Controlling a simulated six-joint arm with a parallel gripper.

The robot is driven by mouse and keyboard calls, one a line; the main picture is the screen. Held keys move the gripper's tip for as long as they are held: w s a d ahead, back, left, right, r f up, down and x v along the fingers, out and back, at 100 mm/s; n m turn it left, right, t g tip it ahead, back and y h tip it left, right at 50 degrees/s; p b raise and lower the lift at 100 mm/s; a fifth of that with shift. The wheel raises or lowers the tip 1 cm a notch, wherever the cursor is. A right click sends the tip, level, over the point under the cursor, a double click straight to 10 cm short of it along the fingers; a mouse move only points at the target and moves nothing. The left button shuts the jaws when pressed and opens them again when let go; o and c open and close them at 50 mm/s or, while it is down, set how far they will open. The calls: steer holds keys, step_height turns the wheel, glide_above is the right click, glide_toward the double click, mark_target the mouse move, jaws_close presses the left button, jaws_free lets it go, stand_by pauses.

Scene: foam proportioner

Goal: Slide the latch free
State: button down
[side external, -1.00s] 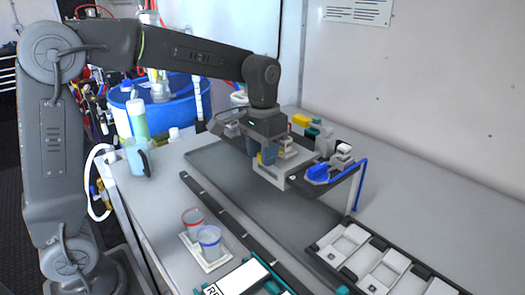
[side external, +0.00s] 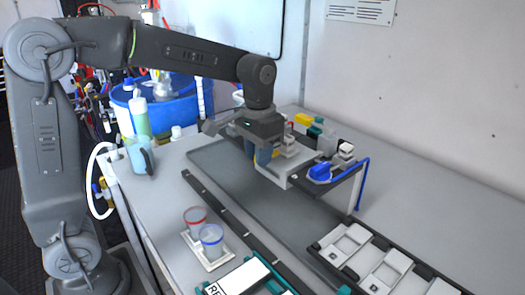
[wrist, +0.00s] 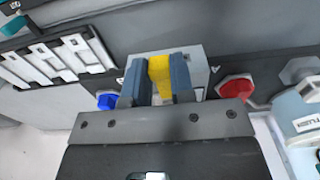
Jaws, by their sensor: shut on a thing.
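In the wrist view, a yellow latch piece (wrist: 160,77) stands between the two blue-grey fingers of my gripper (wrist: 157,80). My gripper is shut on it. A light grey plate (wrist: 198,66) lies around and behind the fingers. In the side view, my gripper (side external: 262,155) points down at the white block (side external: 290,169) on the raised dark panel. The held latch piece is hidden there by the fingers and wrist.
A blue knob (side external: 320,172) sits on the panel right of my gripper, and a red knob (wrist: 236,87) shows in the wrist view. Two cups (side external: 211,240) stand on a small tray at the front. White trays (side external: 345,246) lie front right.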

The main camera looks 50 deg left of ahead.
steer(key=shift+s, duration=0.15)
steer(key=c, duration=1)
jaws_free()
steer(key=shift+o, duration=0.2)
steer(key=shift+r, duration=0.1)
step_height(320, 180, up, 14)
steer(key=shift+f, duration=0.2)
steer(key=s+f+t, duration=0.5)
steer(key=s+f, duration=0.7)
steer(key=s, duration=0.5)
steer(key=shift+s+f+t, duration=0.2)
steer(key=shift+f+t, duration=0.1)
steer(key=shift+f, duration=0.1)
